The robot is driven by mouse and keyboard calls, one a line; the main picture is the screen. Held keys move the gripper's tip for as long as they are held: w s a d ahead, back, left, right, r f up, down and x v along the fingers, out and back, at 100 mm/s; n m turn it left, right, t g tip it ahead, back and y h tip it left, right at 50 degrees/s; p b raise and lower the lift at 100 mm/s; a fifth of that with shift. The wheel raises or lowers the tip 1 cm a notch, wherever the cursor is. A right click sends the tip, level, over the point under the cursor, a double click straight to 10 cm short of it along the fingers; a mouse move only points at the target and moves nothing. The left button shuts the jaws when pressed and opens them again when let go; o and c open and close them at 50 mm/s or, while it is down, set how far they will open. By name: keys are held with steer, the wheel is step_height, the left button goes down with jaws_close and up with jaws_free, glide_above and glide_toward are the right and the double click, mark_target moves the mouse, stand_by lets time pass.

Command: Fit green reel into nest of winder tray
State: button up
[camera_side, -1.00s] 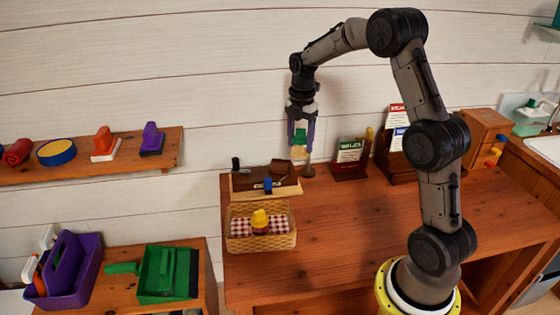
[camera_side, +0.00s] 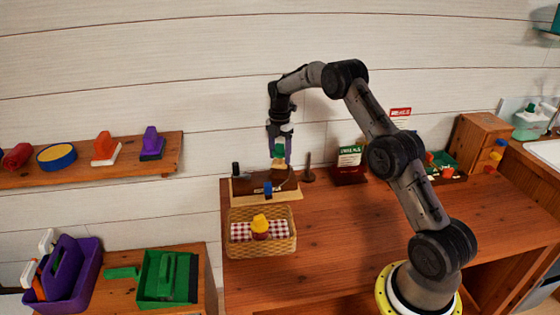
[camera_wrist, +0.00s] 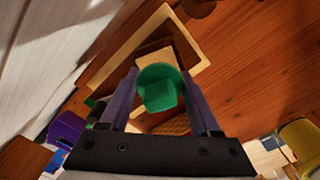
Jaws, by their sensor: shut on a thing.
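My gripper (camera_side: 279,157) is shut on the green reel (camera_side: 278,151); its fingers lie on both sides of the reel. In the wrist view the reel (camera_wrist: 158,88) shows between the fingers, its round green top toward the camera and a pale part beyond it. The winder tray (camera_side: 265,198) is tan and brown wood at the table's back left, with a dark post and a blue part on it. The reel is over the back right of the tray. I cannot tell whether it touches the tray, and the nest is not clearly visible.
A wicker basket (camera_side: 262,245) with checked cloth and a yellow-topped item stands in front of the tray. A dark upright peg (camera_side: 308,168) and a green-and-white card (camera_side: 349,157) stand to the right. The middle of the table (camera_side: 340,240) is clear.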

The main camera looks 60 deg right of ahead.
steer(key=shift+f, duration=1.3)
steer(key=shift+s+f, duration=0.1)
steer(key=o, duration=1.4)
steer(key=shift+c, duration=0.2)
